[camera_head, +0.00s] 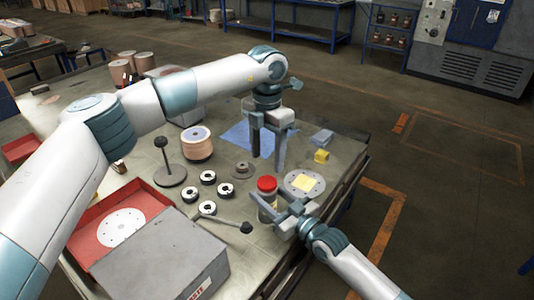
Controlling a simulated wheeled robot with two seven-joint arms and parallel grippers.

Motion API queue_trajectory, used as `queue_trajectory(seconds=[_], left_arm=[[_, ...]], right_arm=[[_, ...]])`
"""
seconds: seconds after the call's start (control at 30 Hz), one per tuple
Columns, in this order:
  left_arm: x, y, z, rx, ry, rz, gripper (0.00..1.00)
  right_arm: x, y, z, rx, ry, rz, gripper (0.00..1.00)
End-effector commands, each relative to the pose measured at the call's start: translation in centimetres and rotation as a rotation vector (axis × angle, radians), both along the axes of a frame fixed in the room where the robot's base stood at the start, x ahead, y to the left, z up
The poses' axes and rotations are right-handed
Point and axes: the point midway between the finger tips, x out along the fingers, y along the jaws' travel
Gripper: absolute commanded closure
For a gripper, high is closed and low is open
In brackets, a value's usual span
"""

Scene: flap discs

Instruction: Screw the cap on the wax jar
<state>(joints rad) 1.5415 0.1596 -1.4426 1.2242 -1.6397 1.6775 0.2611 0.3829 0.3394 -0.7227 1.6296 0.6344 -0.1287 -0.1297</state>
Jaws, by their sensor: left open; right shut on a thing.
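The wax jar (266,200) stands near the front right of the table, a small pale jar partly hidden by my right gripper. Its red cap (267,184) sits on top of the jar; how tightly it is seated cannot be told. My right gripper (268,206) is shut around the jar body from the front right. My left gripper (267,160) points down, its fingers open and empty, behind the jar and cap and apart from them.
Several small black-and-white rings (208,177), a spool (197,143) and a black stand (169,176) are to the left. A grey box (155,255) and red tray (80,241) fill the front left.

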Motion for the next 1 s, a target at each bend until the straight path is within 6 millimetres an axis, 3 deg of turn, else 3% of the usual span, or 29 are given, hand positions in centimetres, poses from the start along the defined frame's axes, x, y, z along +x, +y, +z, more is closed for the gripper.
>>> queue_trajectory(seconds=[0.23,0.67,1.0], left_arm=[[0.0,0.0,0.1,0.0,0.0,0.154,0.42],[0.0,0.0,0.1,0.0,0.0,0.171,0.42],[0.0,0.0,-2.1,0.0,0.0,0.17,0.42]], right_arm=[[0.0,0.0,-0.1,-0.001,0.002,0.0,1.0],[0.0,0.0,-0.1,-0.001,0.002,0.0,1.0],[0.0,0.0,-0.1,-0.001,0.002,0.0,1.0]])
